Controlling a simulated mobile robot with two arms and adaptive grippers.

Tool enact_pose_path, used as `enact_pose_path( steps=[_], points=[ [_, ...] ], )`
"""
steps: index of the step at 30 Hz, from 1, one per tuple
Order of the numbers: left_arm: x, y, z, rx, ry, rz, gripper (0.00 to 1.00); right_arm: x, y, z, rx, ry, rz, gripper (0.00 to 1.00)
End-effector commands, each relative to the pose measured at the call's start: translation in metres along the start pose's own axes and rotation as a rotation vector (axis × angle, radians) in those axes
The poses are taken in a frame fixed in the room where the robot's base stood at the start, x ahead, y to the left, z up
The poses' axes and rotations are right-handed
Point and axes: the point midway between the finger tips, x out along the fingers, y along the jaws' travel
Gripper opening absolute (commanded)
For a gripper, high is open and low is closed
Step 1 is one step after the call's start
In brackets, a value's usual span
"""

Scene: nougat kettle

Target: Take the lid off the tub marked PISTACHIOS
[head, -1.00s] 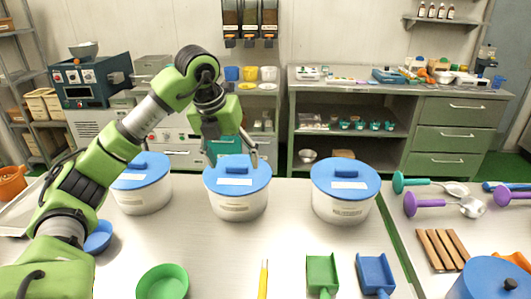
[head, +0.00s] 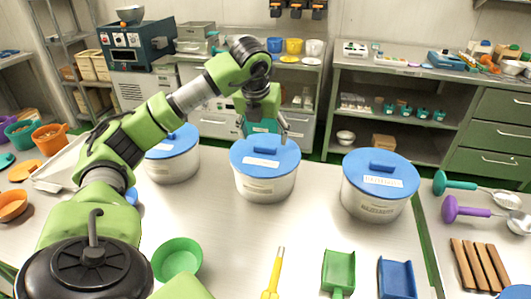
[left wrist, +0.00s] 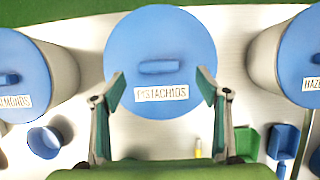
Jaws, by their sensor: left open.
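The tub marked PISTACHIOS (head: 265,186) is the middle one of three white tubs on the steel table. Its round blue lid (head: 281,160) is on, with a raised blue handle. In the left wrist view the lid (left wrist: 160,45) fills the top middle, with its white label readable and its handle (left wrist: 162,67) above the label. My left gripper (head: 264,133) is open and empty, over the far part of the lid in the head view. In the left wrist view its fingers (left wrist: 161,88) stand apart on either side of the label and handle. My right gripper is not in view.
A blue-lidded tub stands on the left (head: 173,165) and another on the right (head: 377,203). A green bowl (head: 177,262), a yellow-handled tool (head: 272,280), a green scoop (head: 338,270) and a blue scoop (head: 396,278) lie nearer. Bare table lies between the tubs and these.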

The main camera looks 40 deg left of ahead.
Motion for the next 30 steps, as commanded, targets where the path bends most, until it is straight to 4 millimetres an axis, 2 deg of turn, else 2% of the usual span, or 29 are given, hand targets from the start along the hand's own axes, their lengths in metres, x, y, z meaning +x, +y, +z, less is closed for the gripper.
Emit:
enact_pose_path(
  steps=[5,9,17,18,21,23,30],
  points=[
    [0.025,0.002,-0.002,0.001,0.006,0.004,0.68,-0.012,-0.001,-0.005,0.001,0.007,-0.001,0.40],
    [0.043,0.002,-0.002,0.000,0.003,0.003,0.68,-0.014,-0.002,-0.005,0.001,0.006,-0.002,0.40],
    [0.048,0.001,-0.002,0.001,0.000,0.000,0.68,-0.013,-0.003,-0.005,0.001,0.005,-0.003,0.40],
    [0.048,0.001,-0.002,0.001,0.000,0.000,0.65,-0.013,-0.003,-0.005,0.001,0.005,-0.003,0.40],
    [0.048,0.001,-0.002,0.000,0.001,0.000,0.40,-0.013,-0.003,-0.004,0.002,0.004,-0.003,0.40],
    [0.048,0.001,-0.002,0.000,0.001,0.001,0.26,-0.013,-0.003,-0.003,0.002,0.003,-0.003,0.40],
    [0.048,0.001,-0.002,0.000,0.000,0.001,0.26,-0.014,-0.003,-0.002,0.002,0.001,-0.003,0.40]
  ],
)
